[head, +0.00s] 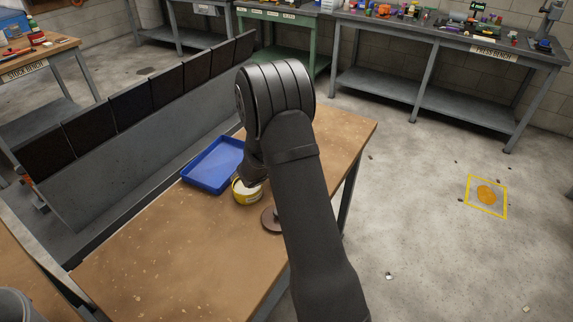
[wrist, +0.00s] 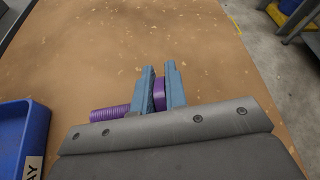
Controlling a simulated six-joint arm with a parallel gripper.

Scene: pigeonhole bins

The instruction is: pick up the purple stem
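The purple stem (wrist: 108,114) shows in the wrist view, with a ribbed length sticking out to the left of my gripper (wrist: 160,80). A taller, smooth purple part of it fills the narrow gap between the two blue fingers, which look shut on it. The left finger and the grey gripper body hide the middle and lower parts of the stem. I cannot tell whether it still touches the table. In the head view my own arm hides the fingers and the stem.
A blue tray (head: 212,165) lies on the wooden table (head: 180,250); its edge also shows in the wrist view (wrist: 24,135). A yellow tin (head: 246,192) and a brown round piece (head: 271,219) are close to my arm. Dark bins (head: 130,103) stand behind. The front of the table is clear.

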